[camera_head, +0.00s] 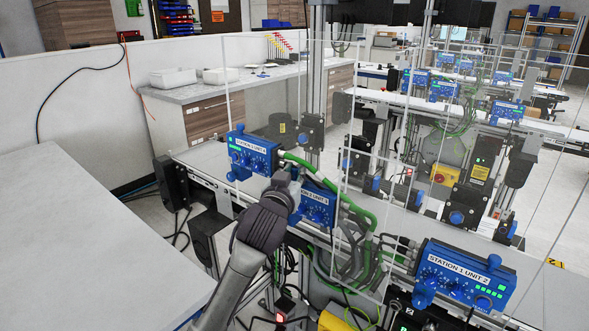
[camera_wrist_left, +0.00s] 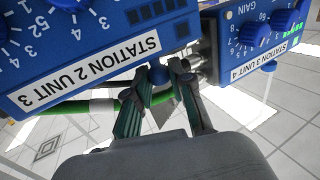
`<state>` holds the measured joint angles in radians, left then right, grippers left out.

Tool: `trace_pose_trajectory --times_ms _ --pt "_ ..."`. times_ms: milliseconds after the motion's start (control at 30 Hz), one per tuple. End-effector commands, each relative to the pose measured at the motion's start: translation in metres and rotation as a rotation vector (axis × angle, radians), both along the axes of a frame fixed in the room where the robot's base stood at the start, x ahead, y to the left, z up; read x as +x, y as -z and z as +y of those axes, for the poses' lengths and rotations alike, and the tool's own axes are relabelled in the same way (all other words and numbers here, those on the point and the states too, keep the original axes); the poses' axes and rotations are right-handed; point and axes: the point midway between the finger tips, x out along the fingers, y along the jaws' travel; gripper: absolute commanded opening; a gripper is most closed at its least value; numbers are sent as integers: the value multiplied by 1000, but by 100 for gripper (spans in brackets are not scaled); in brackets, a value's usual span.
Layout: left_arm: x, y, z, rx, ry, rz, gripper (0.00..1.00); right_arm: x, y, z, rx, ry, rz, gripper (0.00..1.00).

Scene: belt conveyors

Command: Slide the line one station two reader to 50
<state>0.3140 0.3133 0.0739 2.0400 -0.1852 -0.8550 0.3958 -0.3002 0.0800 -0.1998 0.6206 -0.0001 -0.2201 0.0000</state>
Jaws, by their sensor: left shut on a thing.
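The blue reader box labelled STATION 2 UNIT 3 (camera_head: 317,203) is on the near side of the conveyor in the head view, partly hidden by my left gripper (camera_head: 291,183). In the left wrist view the same box (camera_wrist_left: 90,75) fills the upper left, with its label upside down. My left gripper (camera_wrist_left: 160,92) has its fingers on either side of a small blue knob (camera_wrist_left: 160,73) beside that box and is shut on it. The fingertips partly cover the knob. I cannot read the reader's position on any scale. My right gripper is not in view.
A blue box labelled UNIT 4 (camera_head: 252,153) stands close by on the left, and the STATION 1 UNIT 2 box (camera_head: 462,276) is farther right. Green cables (camera_head: 355,211) run beside the reader. Clear panels (camera_head: 362,190) stand along the conveyor. A white table (camera_head: 90,240) is at left.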

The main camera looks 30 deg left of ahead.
Motion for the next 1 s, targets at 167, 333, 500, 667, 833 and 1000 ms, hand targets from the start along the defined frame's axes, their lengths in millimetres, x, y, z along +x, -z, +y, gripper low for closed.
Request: trace_pose_trajectory --times_ms 167,333,500,667,833,1000 --pt "0 7 0 -6 -1 17 0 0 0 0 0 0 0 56" --pt "0 8 0 -6 0 18 40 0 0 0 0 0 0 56" --pt "0 6 0 -5 0 14 47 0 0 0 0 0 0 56" --pt "0 5 0 -4 0 12 47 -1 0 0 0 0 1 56" --pt "-14 5 -5 -6 0 12 47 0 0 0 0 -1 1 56" --pt "-47 6 -16 -5 0 13 47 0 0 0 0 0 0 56"
